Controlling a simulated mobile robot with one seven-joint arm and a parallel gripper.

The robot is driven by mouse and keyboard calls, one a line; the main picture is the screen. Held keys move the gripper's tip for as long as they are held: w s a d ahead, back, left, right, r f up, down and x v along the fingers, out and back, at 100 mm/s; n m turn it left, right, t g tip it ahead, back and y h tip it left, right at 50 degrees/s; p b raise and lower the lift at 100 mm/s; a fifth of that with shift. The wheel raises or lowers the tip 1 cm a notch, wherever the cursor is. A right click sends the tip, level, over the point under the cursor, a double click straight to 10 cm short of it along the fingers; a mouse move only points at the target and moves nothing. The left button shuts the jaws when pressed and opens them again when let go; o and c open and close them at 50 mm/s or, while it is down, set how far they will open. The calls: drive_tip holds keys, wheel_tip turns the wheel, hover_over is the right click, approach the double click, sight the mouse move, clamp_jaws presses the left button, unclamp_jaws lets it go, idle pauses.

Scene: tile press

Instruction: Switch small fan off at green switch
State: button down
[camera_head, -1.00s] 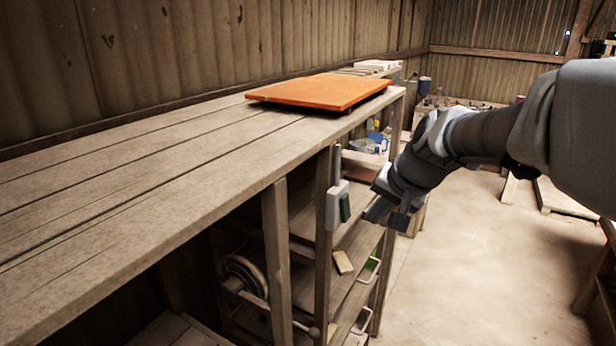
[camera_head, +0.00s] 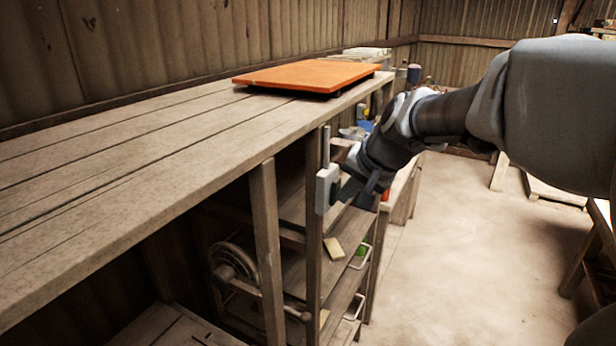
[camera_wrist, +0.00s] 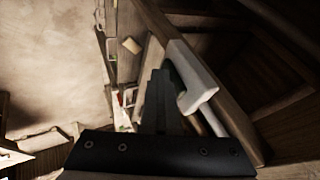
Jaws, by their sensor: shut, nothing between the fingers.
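A light grey switch box (camera_head: 323,191) is fixed to a wooden post under the bench edge, with a conduit running up from it. Its green switch (camera_head: 335,188) faces right and is mostly hidden behind my fingers in the head view. In the wrist view the pale box (camera_wrist: 198,88) stands right of my fingers, with a sliver of green beside them. My gripper (camera_head: 345,190) is shut and empty, its tips right at the switch's face. I cannot tell whether they touch it. I cannot make out a fan for certain.
The wooden bench top (camera_head: 130,165) runs above the post, with an orange board (camera_head: 305,74) on it. Shelves below hold a wheel-like round object (camera_head: 235,262) and a small tan block (camera_head: 334,248). Open floor (camera_head: 460,270) lies to the right.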

drive_tip(key=shift+p, duration=0.55)
drive_tip(key=shift+r, duration=0.15)
drive_tip(key=shift+r+p, duration=0.55)
drive_tip(key=shift+r, duration=0.15)
